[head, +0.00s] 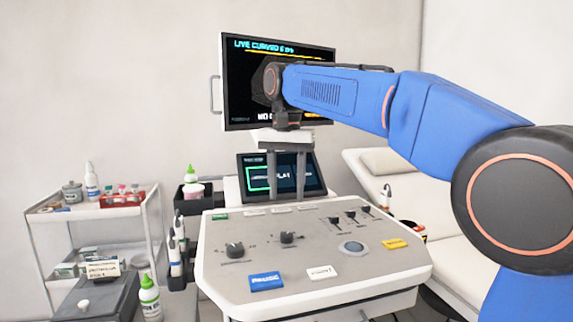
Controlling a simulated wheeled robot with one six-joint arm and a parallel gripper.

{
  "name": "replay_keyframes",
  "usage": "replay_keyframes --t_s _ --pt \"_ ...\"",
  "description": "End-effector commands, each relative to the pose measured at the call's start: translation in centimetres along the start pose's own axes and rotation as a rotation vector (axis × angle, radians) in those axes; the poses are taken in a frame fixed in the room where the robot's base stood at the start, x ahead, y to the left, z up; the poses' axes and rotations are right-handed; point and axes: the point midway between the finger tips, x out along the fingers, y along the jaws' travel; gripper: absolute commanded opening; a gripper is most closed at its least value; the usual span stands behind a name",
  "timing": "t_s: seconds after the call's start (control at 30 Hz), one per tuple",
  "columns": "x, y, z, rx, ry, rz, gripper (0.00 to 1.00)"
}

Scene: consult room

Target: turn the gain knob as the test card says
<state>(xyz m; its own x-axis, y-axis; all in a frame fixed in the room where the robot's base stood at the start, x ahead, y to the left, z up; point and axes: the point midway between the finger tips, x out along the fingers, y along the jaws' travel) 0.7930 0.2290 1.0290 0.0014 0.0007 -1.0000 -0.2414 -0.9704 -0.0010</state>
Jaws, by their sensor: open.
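A console panel (300,285) slopes toward me. It carries two dark round knobs, a left knob (235,250) and a right knob (287,238); their labels are too small to read, so I cannot tell which is the gain knob. A small white card (103,268) with dark, unreadable print stands at the lower left; I cannot tell if it is the test card. My gripper (287,190) points down, open and empty, its two fingers in front of the small console screen (250,178), behind and above the knobs. It touches neither knob.
My arm covers much of the large monitor (240,85). The panel also has several sliders (350,217), a round trackball (351,248) and blue, white and yellow keys. A loaded trolley (150,205) and bottles (149,298) stand left; a couch (450,225) stands right.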

Motion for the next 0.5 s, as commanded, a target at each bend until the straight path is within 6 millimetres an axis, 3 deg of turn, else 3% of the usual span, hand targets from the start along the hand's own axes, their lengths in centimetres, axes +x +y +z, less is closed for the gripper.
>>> replay_keyframes --t_s 0.2,0.5 --pt "-4.0 -0.1 -0.1 0.000 0.001 -0.001 0.45" --pt "-6.2 0.0 0.0 0.000 0.000 0.001 0.45"
